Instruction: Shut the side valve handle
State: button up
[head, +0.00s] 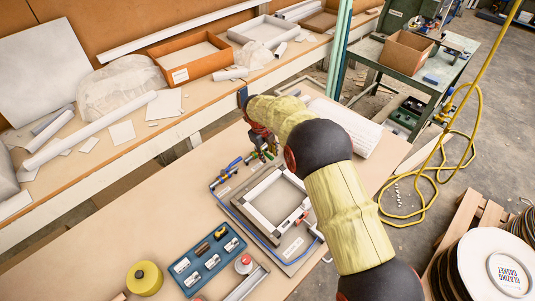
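A grey press fixture with a pale square frame (248,203) lies on the workbench in the head view. Small fittings with blue parts (226,171) sit at its far left corner, with a blue hose along its left side. A small red part (302,217) is on the frame's right side. I cannot tell which of these small parts is the side valve handle. My gripper (264,151) is at the fixture's far edge, right of the blue fittings, pointing down. It is small and partly covered by my arm, so its fingers and any contact are unclear.
A blue tool tray (231,262) and a yellow roll (145,278) are on the near bench. A white roll (345,124) lies beyond my arm. The back bench holds an orange tray (190,57). A yellow hose (424,205) and a pallet (460,226) are at right.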

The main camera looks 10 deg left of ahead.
notch_tip(320, 180, up, 12)
jog(key=s+a, duration=0.1)
jog(key=s, duration=0.1)
jog(key=shift+a+f, duration=0.2)
dwell(0.4)
jog(key=s+d+f+n+g, duration=0.15)
jog(key=s+f+n, duration=0.3)
jog(key=n, duration=0.75)
jog(key=s+d+r+n+t, duration=0.1)
jog(key=s+d+r+n, duration=0.3)
jog(key=s+d+r, duration=0.3)
jog(key=s+d+r+n+t, duration=0.2)
jog(key=s+d+r+n, duration=0.2)
jog(key=s+d+r, duration=0.4)
jog(key=s+d+r+n+t+y, duration=0.1)
jog(key=s+d+r+n, duration=0.3)
jog(key=s+d, duration=1.4)
notch_tip(320, 180, up, 4)
jog(key=shift+d+f+n+t, duration=0.2)
jog(key=shift+d+n+t, duration=0.2)
jog(key=shift+d+t, duration=0.25)
